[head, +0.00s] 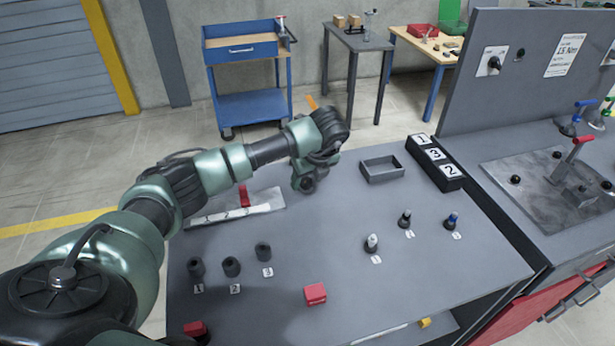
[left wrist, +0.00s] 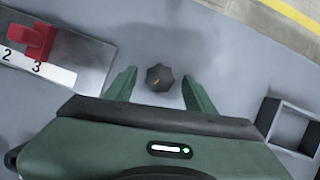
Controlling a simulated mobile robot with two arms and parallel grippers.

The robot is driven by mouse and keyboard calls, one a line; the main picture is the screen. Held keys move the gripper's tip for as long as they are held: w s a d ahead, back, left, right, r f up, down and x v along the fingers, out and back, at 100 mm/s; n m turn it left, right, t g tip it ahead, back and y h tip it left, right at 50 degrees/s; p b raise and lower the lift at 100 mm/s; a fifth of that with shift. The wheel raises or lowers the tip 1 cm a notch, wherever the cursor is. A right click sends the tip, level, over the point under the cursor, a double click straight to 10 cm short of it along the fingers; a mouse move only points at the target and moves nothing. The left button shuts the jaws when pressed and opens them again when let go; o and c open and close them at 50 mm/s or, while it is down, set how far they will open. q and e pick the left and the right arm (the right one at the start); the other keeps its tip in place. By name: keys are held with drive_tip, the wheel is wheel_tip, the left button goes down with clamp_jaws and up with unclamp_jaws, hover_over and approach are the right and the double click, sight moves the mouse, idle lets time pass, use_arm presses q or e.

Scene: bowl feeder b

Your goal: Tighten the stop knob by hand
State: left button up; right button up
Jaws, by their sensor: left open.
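My left gripper (left wrist: 158,88) is open, with one green finger on each side of the knob and a visible gap on both sides. Contact is not seen. In the head view my left gripper (head: 306,180) is over the back of the grey table, and the knob is not discernible there. A red stop (head: 244,196) sits on a numbered scale plate (head: 264,203); the red stop also shows in the left wrist view (left wrist: 36,40).
A grey open tray (head: 382,178) stands right of my gripper, beside a black block numbered 1, 3, 2 (head: 448,183). Several dark and tipped pegs stand on the table (head: 300,225). A red block (head: 315,294) lies at the front.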

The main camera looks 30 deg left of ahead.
use_arm(q)
clamp_jaws()
